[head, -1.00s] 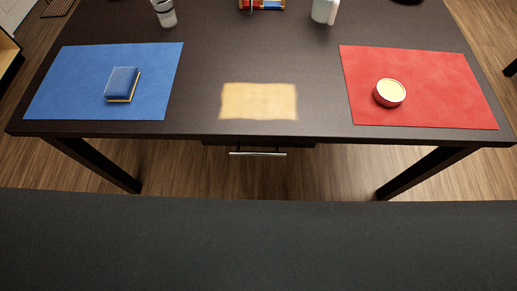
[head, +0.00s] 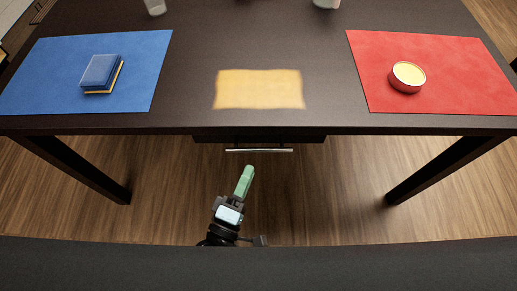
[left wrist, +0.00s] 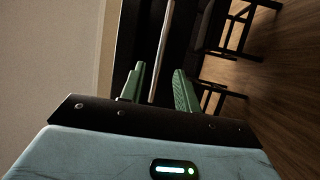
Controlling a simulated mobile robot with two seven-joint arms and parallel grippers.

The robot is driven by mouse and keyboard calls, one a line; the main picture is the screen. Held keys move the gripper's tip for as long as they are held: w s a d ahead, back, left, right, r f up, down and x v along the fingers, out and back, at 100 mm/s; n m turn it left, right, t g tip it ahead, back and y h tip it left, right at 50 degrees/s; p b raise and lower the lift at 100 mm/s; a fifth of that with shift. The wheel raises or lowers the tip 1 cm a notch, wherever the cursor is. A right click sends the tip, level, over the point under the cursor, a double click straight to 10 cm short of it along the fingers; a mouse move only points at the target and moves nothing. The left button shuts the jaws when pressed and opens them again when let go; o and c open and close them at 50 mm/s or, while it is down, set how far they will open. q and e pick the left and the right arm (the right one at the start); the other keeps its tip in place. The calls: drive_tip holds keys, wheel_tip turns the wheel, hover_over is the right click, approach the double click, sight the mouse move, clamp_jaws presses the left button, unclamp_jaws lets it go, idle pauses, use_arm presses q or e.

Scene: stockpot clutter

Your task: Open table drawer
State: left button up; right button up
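The table drawer (head: 310,138) is a dark front under the middle of the table's near edge, and it looks shut. Its slim silver handle (head: 259,150) runs level across it. My left gripper (head: 249,169) has green fingers and is just short of the handle in the head view. In the left wrist view my left gripper (left wrist: 159,68) is open, and the handle (left wrist: 160,50) shows as a bar lined up with the gap between the fingers, seemingly ahead of the tips. Nothing is held. My right gripper is in neither view.
Table legs (head: 80,165) (head: 437,170) stand left and right, with open floor between.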

sight(259, 149)
use_arm(q)
drive_tip(key=shift+x, duration=3.85)
clamp_jaws()
